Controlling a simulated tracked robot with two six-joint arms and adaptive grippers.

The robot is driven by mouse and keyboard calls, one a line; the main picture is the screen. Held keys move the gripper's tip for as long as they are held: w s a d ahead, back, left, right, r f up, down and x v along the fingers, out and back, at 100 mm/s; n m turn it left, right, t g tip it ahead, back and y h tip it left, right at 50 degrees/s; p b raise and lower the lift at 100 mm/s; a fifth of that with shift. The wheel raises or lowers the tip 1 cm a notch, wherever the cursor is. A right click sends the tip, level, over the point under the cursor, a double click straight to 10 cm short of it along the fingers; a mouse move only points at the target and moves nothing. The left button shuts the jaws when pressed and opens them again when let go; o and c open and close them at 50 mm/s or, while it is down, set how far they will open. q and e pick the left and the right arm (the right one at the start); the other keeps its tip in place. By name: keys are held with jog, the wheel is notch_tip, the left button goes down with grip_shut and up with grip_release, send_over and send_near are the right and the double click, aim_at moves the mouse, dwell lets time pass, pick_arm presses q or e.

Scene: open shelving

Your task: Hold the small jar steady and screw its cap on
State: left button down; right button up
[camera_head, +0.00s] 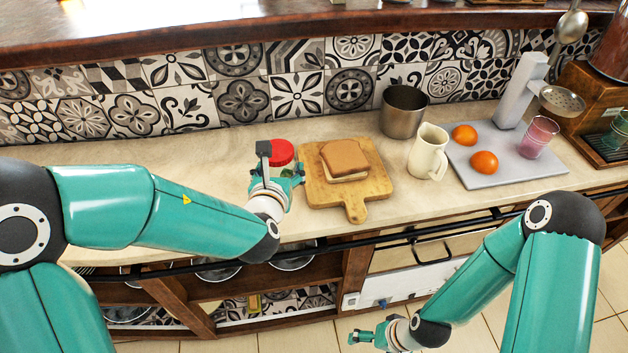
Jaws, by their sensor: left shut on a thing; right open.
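The small jar's red cap (281,152) shows on the counter near the wall, left of the cutting board. It sits at the top of the jar, but I cannot tell whether it is screwed down. The jar's body is mostly hidden behind my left gripper (276,174), which is shut on the jar. My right gripper (364,338) is open and empty. It is low in front of the counter, well away from the jar.
A wooden cutting board (322,189) with a sandwich (345,160) lies close to the right of the jar. Further right stand a metal pot (403,112), a cream pitcher (428,152) and a grey tray (500,174) with two oranges and a pink glass (538,138). The counter left of the jar is clear.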

pick_arm(q)
jog(key=a, duration=1)
jog(key=shift+f, duration=0.2)
